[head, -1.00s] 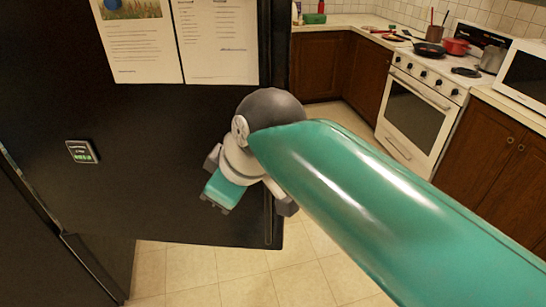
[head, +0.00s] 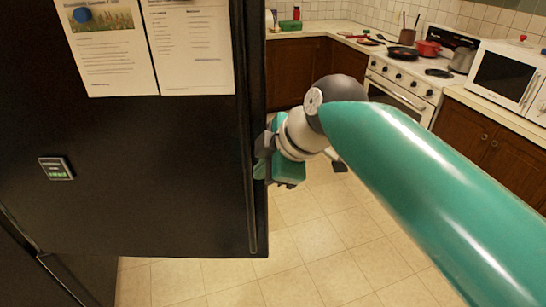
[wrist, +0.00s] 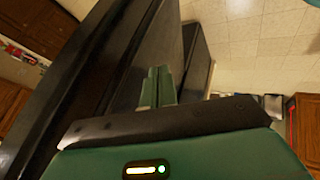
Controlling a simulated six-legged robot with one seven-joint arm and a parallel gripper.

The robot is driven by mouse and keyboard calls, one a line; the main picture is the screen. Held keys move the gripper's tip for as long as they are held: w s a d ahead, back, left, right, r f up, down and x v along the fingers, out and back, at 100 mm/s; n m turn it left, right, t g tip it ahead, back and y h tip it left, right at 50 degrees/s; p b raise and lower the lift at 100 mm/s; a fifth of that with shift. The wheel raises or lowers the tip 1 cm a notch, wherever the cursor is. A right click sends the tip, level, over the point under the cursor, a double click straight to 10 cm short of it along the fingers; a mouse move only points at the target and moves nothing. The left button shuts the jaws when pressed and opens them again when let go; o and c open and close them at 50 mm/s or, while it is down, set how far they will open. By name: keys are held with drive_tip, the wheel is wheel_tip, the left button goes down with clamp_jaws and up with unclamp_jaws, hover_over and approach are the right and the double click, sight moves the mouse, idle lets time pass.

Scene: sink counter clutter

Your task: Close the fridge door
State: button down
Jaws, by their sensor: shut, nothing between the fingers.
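The black fridge door (head: 150,180) fills the left of the head view and stands open, with floor showing under its lower edge. Its free edge (head: 249,130) runs upright left of my gripper (head: 264,162). My gripper is beside that edge, low on the door, with its fingertips partly hidden there. In the wrist view my gripper's green fingers (wrist: 160,88) are together and hold nothing. They point along the dark panels (wrist: 75,75) at the left. Whether they touch the door, I cannot tell.
A white stove (head: 400,88), wooden cabinets (head: 468,135) and a microwave (head: 505,75) stand at the back right.

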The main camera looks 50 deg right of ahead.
drive_tip(key=w+d+f, duration=0.2)
drive_tip(key=w, duration=0.3)
drive_tip(key=shift+d+f, duration=0.35)
drive_tip(key=shift+f, duration=0.05)
drive_tip(key=shift+w+d, duration=0.1)
